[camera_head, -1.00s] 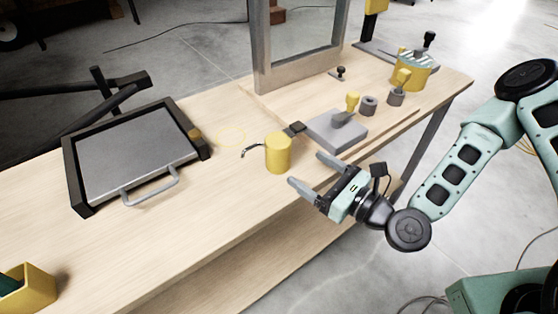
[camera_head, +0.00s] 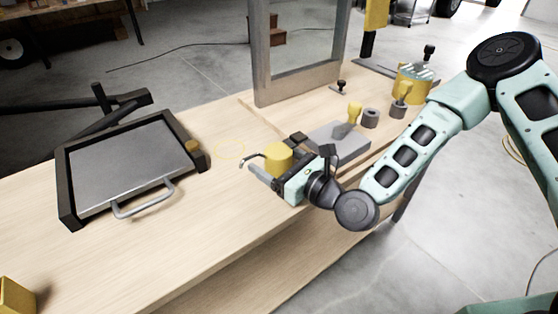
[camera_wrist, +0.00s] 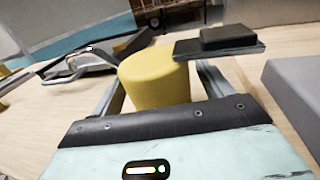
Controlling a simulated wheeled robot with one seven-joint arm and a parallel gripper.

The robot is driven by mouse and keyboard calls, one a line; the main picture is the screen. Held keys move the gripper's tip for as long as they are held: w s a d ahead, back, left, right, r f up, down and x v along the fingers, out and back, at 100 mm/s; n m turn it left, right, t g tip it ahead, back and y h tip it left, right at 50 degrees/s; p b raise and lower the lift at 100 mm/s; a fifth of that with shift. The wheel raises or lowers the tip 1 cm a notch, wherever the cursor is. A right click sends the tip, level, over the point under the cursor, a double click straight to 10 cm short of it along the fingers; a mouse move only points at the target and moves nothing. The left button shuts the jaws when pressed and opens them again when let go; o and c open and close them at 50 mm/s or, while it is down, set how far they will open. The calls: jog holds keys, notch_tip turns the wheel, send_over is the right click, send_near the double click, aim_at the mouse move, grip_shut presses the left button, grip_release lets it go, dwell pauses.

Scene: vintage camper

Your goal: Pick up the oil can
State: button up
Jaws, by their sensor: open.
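The oil can (camera_head: 278,155) is a yellow cylinder with a thin dark spout pointing left, standing upright on the wooden bench. My gripper (camera_head: 272,163) is open and low over the bench, with its fingers reaching along the can's sides. In the wrist view the can (camera_wrist: 155,80) stands between the two grey fingers, close in front of the palm. The can's lower part is hidden by my gripper, and I cannot tell whether a finger touches it.
A framed grey tray (camera_head: 130,165) stands left. An upright frame (camera_head: 262,60) rises behind. Bare bench (camera_head: 185,235) lies front left.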

jog(key=shift+w+a, duration=0.3)
jog(key=shift+a, duration=0.05)
jog(key=shift+c, duration=0.3)
jog(key=c, duration=1.1)
jog(key=shift+o, duration=0.2)
